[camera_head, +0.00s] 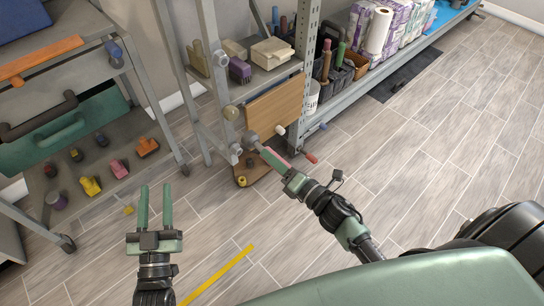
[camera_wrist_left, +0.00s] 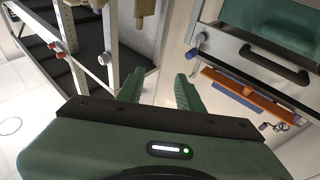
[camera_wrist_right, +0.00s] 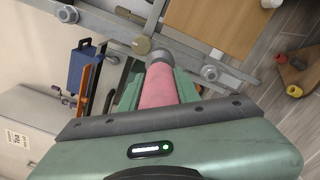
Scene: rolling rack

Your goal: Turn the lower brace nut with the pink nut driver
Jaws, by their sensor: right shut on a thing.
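My right gripper (camera_head: 283,172) is shut on the pink nut driver (camera_head: 271,157), which points up and left at the rolling rack. In the right wrist view the driver's pink handle (camera_wrist_right: 158,88) lies between the fingers. Its grey socket end is at or very near a frame joint beside a tan round knob (camera_wrist_right: 142,45); I cannot tell whether it is seated on a nut. A bolt head (camera_wrist_right: 210,73) sits to its right. In the head view another tan knob (camera_head: 230,113) is higher on the rack frame. My left gripper (camera_head: 154,205) is open and empty over the floor.
A grey cart (camera_head: 155,165) at left carries pink, yellow, orange and purple pieces on its lower shelf. The rack has a wooden panel (camera_head: 275,112) and a shelf with small objects. A long low shelf (camera_head: 375,80) stands at back right.

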